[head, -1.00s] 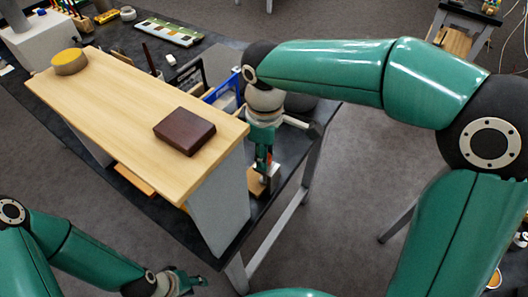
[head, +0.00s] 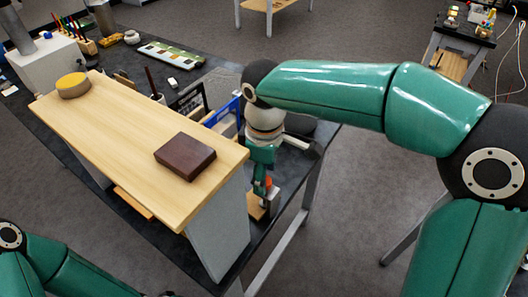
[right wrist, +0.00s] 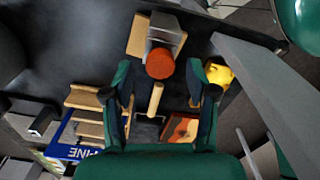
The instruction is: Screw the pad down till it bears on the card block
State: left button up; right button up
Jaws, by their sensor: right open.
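An orange-red round knob (right wrist: 160,63) stands by a grey metal bracket (right wrist: 166,34) with a pale wooden block (right wrist: 140,35) beside it, at the top of the right wrist view. In the head view the knob (head: 267,183) shows small beside my right gripper (head: 262,188), above the wooden block (head: 256,208). The right gripper (right wrist: 164,92) is open and empty, with its fingers spread on the near side of the knob, not visibly touching it. I cannot make out the pad or the card block, or any gap between them. My left gripper is outside the frame.
A raised wooden shelf (head: 130,142) on grey supports, bearing a brown box (head: 185,156) and a yellow round item (head: 73,85), stands left of the right gripper. A wooden peg (right wrist: 155,98), blue-fronted rack (right wrist: 84,139) and yellow object (right wrist: 218,74) crowd the wrist view.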

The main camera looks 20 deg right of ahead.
notch_tip(320, 180, up, 11)
jog(key=shift+f, duration=0.2)
dwell(0.6)
